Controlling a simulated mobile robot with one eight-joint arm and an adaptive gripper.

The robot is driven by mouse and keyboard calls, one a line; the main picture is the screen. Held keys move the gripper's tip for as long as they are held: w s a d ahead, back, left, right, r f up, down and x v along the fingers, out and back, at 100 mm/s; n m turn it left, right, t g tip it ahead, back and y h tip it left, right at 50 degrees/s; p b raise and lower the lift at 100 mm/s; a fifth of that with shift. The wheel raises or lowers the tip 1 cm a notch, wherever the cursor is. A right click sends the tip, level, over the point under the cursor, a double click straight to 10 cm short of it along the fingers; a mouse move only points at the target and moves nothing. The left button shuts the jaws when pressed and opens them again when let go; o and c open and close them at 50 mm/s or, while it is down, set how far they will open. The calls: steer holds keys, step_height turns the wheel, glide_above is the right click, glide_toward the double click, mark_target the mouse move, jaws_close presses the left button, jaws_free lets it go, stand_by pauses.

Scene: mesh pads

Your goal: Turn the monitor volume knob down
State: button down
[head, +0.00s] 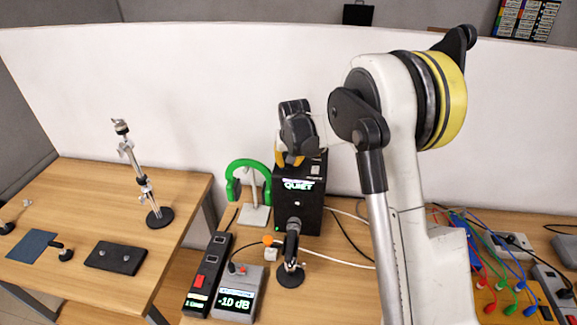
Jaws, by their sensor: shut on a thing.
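The monitor (312,212) is a black box standing on the right-hand wooden table, with a lit display (298,185) reading "QUIET" near its upper front edge. My gripper (289,160) comes down from above onto the left part of the monitor's top. Its yellow-tipped fingers are shut at the top surface. The volume knob itself is hidden by the fingers, which are closed around it. A small light-coloured switch or label shows on the top, right of the fingers.
Green headphones (233,184) hang on a stand close left of the monitor. A microphone (292,240) stands in front of it. A grey box (238,303) reads "-10 dB", beside a black power strip (205,275). Cables lie right of the monitor. A white partition (200,90) rises behind.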

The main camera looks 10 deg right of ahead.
steer(key=n+y+b, duration=0.2)
steer(key=n, duration=0.3)
steer(key=shift+f+n, duration=0.1)
steer(key=shift+n, duration=0.2)
steer(key=n, duration=0.2)
steer(key=n+g+y+b, duration=0.1)
steer(key=n, duration=0.1)
steer(key=shift+y, duration=0.3)
steer(key=n+g, duration=0.1)
steer(key=n, duration=0.2)
steer(key=n+g+y, duration=0.1)
steer(key=n, duration=0.1)
steer(key=shift+n, duration=0.4)
steer(key=n+g, duration=0.2)
steer(key=n, duration=0.2)
steer(key=shift+n, duration=0.3)
steer(key=c, duration=1.1)
jaws_free()
